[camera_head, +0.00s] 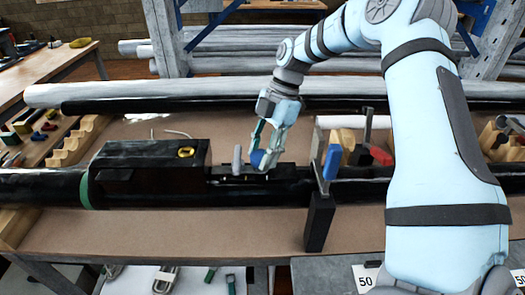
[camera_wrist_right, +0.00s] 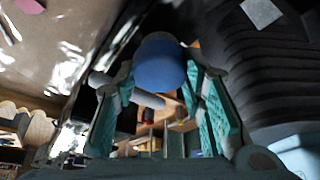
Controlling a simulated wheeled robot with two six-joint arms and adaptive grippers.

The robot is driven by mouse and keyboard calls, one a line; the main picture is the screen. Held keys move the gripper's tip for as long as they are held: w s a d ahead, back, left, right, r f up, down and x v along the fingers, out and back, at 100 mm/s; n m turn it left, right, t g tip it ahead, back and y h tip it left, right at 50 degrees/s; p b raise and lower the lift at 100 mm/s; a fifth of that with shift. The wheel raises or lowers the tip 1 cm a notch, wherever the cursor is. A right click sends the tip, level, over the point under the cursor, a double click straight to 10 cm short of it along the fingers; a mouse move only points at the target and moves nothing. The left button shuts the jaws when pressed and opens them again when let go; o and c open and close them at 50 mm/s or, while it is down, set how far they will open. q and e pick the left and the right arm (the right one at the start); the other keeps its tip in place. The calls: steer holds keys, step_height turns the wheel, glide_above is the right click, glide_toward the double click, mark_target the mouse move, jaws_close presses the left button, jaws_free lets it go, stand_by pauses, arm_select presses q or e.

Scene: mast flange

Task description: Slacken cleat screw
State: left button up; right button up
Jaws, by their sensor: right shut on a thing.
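A black mast (camera_head: 40,188) lies across the bench, with a black box-like housing (camera_head: 150,165) on it. Right of the housing is a low black fitting (camera_head: 235,171), apparently the cleat, with a grey upright piece (camera_head: 237,157) on it. My right gripper (camera_head: 262,155) comes down from above and is shut on a blue rounded knob (camera_head: 257,158), apparently the screw's head, at the fitting. In the right wrist view the knob (camera_wrist_right: 158,65) sits between the teal-padded fingertips (camera_wrist_right: 157,75). A grey rod (camera_wrist_right: 140,95) shows beside it. The knob's lower end is hidden. My left gripper is out of view.
Right of the gripper stands a black clamp post (camera_head: 320,218) with a blue part (camera_head: 332,162) and a red part (camera_head: 382,156) near it. A yellow tape measure (camera_head: 185,152) lies on the housing. Grey tubes (camera_head: 90,95) run behind.

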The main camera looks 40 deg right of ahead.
steer(key=o, duration=1.2)
steer(key=v, duration=1.2)
steer(key=shift+d, duration=0.1)
